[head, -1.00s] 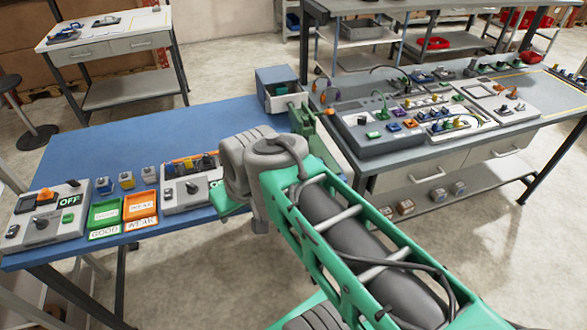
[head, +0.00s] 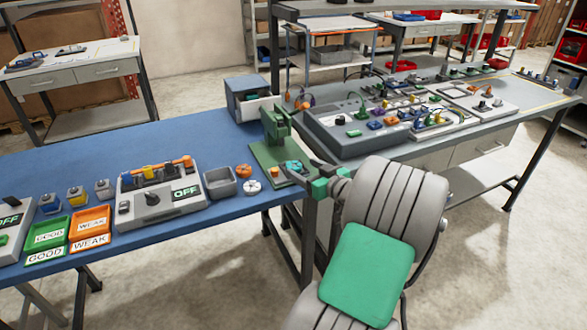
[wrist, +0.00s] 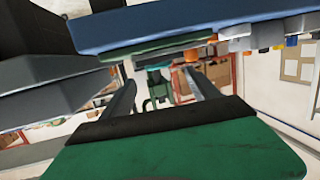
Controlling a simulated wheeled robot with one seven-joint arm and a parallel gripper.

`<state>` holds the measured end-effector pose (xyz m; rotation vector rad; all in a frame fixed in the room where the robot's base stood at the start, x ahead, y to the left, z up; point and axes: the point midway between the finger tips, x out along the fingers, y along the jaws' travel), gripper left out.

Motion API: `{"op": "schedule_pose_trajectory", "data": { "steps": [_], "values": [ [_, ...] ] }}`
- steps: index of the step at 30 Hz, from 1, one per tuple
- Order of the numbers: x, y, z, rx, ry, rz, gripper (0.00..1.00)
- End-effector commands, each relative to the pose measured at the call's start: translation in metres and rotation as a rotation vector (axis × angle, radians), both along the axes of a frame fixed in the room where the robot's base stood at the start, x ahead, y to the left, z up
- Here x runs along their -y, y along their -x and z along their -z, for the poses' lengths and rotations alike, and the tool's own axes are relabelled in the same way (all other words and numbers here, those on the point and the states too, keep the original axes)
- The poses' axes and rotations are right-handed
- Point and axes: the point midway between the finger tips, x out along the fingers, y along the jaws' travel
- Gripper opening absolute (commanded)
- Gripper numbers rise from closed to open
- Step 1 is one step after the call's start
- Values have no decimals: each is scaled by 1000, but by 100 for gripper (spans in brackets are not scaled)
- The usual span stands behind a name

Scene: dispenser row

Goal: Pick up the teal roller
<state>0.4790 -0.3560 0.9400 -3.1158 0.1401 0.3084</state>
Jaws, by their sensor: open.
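A small teal piece (head: 294,167), which looks like the teal roller, sits at the base of a green press-like fixture (head: 274,135) at the right end of the blue bench. My gripper (head: 306,178) is just right of it at the bench's edge, partly hidden by my arm. In the wrist view my gripper (wrist: 162,80) is open, with its two dark fingers apart and nothing clearly held. A teal shape (wrist: 155,76) shows between the fingers; I cannot tell how far off it is.
An orange round piece (head: 243,171), a white round piece (head: 251,188) and a grey bin (head: 219,183) stand left of the fixture. A blue-grey drawer box (head: 250,97) is behind it. The grey bench (head: 440,148) with control panels is to the right.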

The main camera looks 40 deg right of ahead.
Motion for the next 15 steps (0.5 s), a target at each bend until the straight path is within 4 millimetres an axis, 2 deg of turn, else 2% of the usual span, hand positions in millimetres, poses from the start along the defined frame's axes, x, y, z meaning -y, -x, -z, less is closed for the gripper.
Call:
{"op": "schedule_pose_trajectory", "data": {
  "steps": [3, 6, 12, 15],
  "values": [
    [1, -23, 3, -2, -3, -5, 70],
    [3, -33, 5, -2, -2, -2, 70],
    [3, -34, 6, -2, -1, 0, 70],
    [3, -34, 6, -2, -1, 0, 63]
  ]
}}
